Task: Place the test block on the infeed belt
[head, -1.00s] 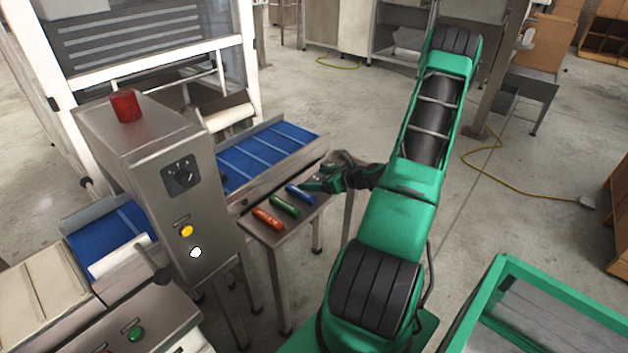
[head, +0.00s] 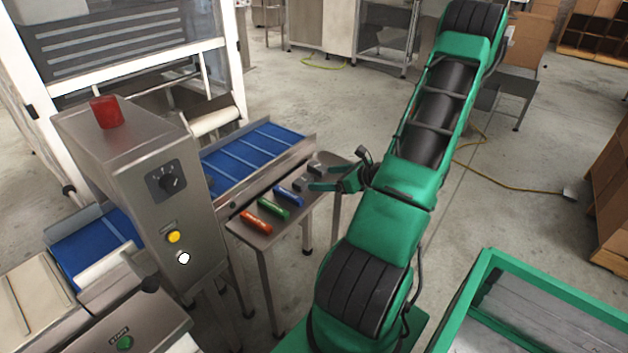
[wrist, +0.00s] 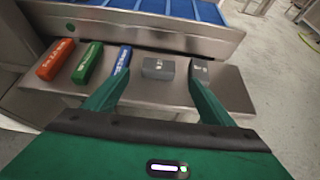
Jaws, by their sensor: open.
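A small steel shelf (head: 232,224) carries an orange bar (head: 257,222), a green bar (head: 273,208), a blue bar (head: 289,196) and two small grey blocks. In the wrist view, one grey block (wrist: 158,68) lies between the lines of my two fingers; the other (wrist: 200,69) is by the right finger's tip. I cannot tell which is the test block. My gripper (head: 312,178) is open and empty at the shelf's right part; the wrist view also shows it (wrist: 159,84). A blue belt (head: 250,152) runs behind the shelf; another (head: 95,243) lies left of the cabinet. Neither is marked as infeed.
A steel control cabinet (head: 150,180) with a red lamp and buttons stands left of the shelf. A white-framed machine (head: 110,75) stands behind. A green-rimmed bin (head: 470,300) is at lower right. The floor beyond my arm is mostly clear.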

